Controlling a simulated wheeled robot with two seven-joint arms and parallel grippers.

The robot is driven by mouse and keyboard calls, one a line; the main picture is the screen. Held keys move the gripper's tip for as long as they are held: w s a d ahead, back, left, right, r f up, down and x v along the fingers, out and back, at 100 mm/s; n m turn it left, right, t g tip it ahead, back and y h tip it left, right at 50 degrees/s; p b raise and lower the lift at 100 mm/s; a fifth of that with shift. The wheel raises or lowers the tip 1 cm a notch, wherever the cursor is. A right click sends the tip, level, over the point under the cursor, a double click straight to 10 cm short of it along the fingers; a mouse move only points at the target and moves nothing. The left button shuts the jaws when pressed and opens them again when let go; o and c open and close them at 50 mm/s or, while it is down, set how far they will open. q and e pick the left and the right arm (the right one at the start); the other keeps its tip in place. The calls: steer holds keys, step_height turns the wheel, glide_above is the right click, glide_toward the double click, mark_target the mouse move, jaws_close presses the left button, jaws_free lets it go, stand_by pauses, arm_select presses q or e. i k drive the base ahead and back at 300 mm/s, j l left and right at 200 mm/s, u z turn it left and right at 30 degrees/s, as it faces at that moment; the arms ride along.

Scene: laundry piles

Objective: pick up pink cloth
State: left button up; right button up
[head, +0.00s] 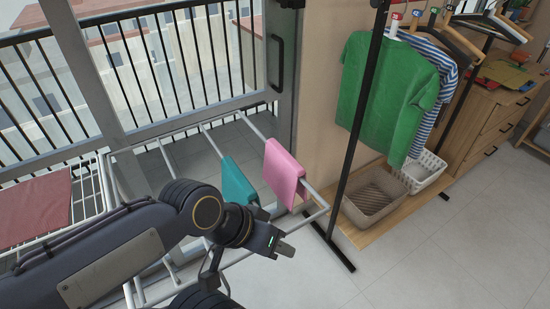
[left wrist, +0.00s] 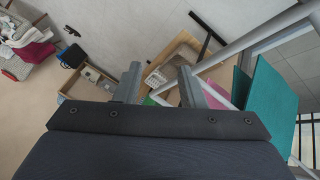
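The pink cloth (head: 285,172) hangs folded over a bar at the right end of the drying rack (head: 317,213) in the head view. A teal cloth (head: 239,182) hangs just left of it. My left gripper (head: 286,249) is below and nearer than the pink cloth, apart from it. In the left wrist view its two fingers (left wrist: 160,84) stand apart with nothing gripped between them. The teal cloth (left wrist: 272,105) shows at the right there, with a bit of pink beside the right finger, partly hidden. My right gripper is not in view.
A dark red cloth (head: 45,205) lies on the rack's left part. A garment rack post (head: 358,125) stands right of the pink cloth, with a green shirt (head: 388,95) and baskets (head: 374,198) beyond. The floor at lower right is clear.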

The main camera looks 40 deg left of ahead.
mark_target(281, 171)
steer(key=i+l+u, duration=0.1)
steer(key=u, duration=0.25)
steer(key=i+l+u, duration=0.15)
steer(key=i+u, duration=0.2)
steer(key=i+l+u, duration=0.1)
steer(key=u, duration=0.25)
steer(key=i+l+u, duration=0.1)
steer(key=l, duration=0.2)
steer(key=i+l+u, duration=0.1)
steer(key=l, duration=0.25)
steer(key=i, duration=0.1)
